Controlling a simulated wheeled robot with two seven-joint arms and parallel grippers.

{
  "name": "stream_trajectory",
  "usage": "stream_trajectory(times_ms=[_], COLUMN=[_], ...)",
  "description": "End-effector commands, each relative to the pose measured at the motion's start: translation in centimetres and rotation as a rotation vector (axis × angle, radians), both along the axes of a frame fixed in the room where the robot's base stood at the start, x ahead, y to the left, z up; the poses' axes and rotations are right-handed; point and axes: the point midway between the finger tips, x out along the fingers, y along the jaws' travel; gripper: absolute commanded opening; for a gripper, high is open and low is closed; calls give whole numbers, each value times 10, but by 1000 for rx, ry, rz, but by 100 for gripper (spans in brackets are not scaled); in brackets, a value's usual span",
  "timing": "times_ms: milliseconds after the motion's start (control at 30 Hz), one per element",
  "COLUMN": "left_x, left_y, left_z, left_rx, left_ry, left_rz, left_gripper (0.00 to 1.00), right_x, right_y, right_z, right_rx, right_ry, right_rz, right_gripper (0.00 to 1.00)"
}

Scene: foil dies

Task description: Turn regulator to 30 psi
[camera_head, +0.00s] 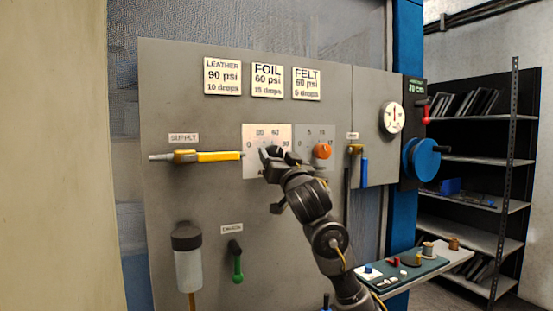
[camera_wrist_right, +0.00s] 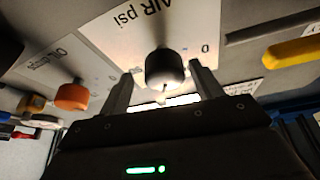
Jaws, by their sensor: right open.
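The regulator is a black knob (camera_wrist_right: 164,67) on a pale plate marked "AIR psi" (camera_wrist_right: 135,28). In the head view the plate (camera_head: 252,167) has a printed scale, and my right gripper partly covers the knob. My right gripper (camera_head: 268,156) is in front of the plate. In the right wrist view its two fingers (camera_wrist_right: 162,78) are apart, one on each side of the knob; I cannot tell whether they touch it. A small pale mark shows at the knob's lower edge there, but its scale reading is unclear. My left gripper is not in view.
An orange oiler knob (camera_head: 322,151) is right of the plate. A yellow supply handle (camera_head: 208,156) is at left, and a blue-handled lever (camera_head: 364,172) at right. Signs (camera_head: 267,80) sit above. A green-handled lever (camera_head: 237,268) and a bowl-like cylinder (camera_head: 188,268) are lower down.

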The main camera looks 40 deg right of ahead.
Motion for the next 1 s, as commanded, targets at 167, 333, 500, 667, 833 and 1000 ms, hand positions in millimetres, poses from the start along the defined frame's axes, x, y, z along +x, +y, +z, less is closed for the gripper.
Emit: stream_trajectory(times_ms=[167, 333, 500, 667, 833, 1000], left_x=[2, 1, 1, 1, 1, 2], left_y=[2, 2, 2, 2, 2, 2], left_z=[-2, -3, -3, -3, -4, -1], left_rx=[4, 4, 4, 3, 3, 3], left_ry=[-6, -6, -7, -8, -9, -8], left_rz=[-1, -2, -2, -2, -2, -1], left_gripper=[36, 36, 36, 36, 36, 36], right_x=[11, 12, 12, 12, 11, 10], right_y=[-4, -4, -4, -4, -6, -8], right_z=[3, 3, 2, 2, 1, 2], right_rx=[1, 0, 0, 1, 2, -10], right_ry=[0, 0, 0, 0, 0, 5], right_rz=[0, 1, 1, 0, -2, -5], right_gripper=[65, 65, 58, 37, 20, 20])
